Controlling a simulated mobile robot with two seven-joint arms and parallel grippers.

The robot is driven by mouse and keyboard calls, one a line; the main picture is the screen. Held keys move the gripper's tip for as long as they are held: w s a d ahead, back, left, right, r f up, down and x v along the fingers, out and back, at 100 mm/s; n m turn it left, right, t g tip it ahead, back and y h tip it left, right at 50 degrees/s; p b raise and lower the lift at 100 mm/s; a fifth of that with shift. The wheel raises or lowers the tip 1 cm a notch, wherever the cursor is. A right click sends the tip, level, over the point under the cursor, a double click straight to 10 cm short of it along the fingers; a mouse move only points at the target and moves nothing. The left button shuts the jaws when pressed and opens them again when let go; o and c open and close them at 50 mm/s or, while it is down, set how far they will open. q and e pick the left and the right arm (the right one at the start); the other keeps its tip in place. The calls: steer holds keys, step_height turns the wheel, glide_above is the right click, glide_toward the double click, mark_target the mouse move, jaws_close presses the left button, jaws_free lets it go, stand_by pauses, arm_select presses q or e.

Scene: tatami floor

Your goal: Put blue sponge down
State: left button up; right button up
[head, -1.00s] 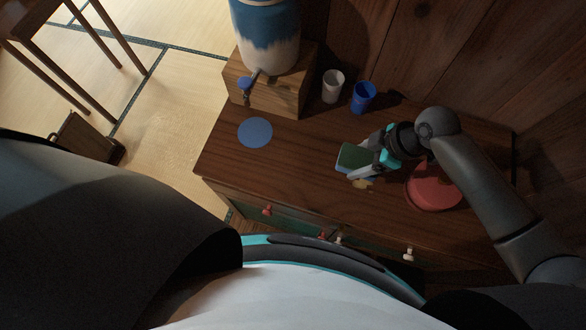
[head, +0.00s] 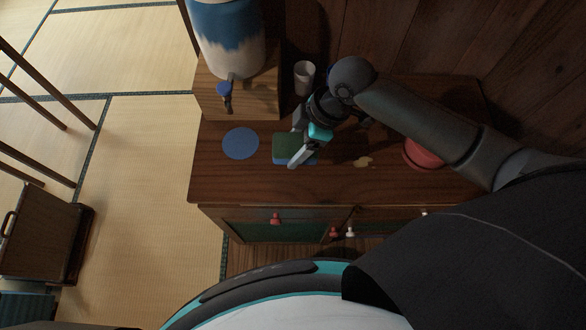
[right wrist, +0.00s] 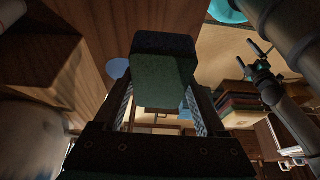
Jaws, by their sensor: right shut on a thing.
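The sponge (head: 290,143) has a dark green top and a blue lower layer. My right gripper (head: 296,149) is shut on it, with a finger on either side. The sponge is over the wooden cabinet top, just right of a flat blue disc (head: 240,143); whether it touches the wood I cannot tell. In the right wrist view the sponge (right wrist: 165,82) fills the space between the fingers, and part of the blue disc (right wrist: 118,69) shows behind it. My left gripper (right wrist: 261,52) shows at the right of that view, its fingers apart and empty.
A white cup (head: 304,78) stands behind the gripper. A large blue-and-white container (head: 228,40) with a tap stands on a wooden box (head: 240,100). A red round dish (head: 422,153) is partly behind my right arm. A yellowish patch (head: 363,161) marks the cabinet top (head: 340,185).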

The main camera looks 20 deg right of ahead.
steer(key=b, duration=0.1)
glide_above(290, 174)
steer(key=d, duration=0.1)
step_height(290, 174, down, 7)
steer(key=shift+s+d+f, duration=0.1)
steer(key=shift+s+f, duration=0.05)
steer(key=shift+f+b, duration=0.7)
steer(key=shift+f, duration=1.3)
steer(key=shift+f, duration=0.1)
